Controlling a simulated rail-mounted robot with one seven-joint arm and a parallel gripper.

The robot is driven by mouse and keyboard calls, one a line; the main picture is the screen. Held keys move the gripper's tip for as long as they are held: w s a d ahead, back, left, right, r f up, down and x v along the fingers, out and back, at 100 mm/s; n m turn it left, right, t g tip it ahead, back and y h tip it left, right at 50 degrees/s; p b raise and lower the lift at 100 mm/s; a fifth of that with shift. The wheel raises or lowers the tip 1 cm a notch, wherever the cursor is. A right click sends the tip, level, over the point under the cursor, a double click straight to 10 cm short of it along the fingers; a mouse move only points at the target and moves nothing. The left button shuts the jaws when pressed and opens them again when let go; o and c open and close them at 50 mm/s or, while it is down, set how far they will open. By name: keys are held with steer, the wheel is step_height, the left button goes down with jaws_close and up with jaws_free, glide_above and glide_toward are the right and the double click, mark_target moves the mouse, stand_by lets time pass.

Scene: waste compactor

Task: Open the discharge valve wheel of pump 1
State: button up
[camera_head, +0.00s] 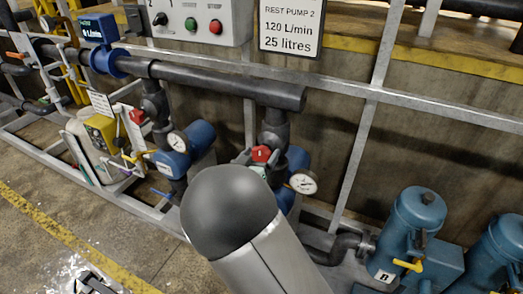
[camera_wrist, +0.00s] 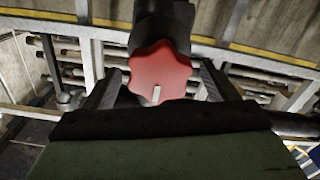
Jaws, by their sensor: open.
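In the wrist view a red lobed valve wheel (camera_wrist: 161,73) with a white mark sits on a dark pipe fitting. My gripper (camera_wrist: 162,85) is open, with one dark finger on each side of the wheel. I cannot tell whether either finger touches it. In the head view one red wheel (camera_head: 261,153) is on the right-hand dark vertical pipe, above a blue pump with a gauge. Another red wheel (camera_head: 137,115) is further left. My arm hides much of the right-hand pump, and my gripper is not clearly visible there.
A thick dark horizontal pipe (camera_head: 220,84) runs above the pumps, along a grey metal frame (camera_head: 366,125). Round gauges (camera_head: 303,182) stick out in front. Blue canisters (camera_head: 413,228) stand at the right. Floor at the lower left is mostly open.

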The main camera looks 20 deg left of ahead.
steer(key=shift+w+d, duration=0.1)
steer(key=shift+w, duration=0.5)
steer(key=c, duration=1)
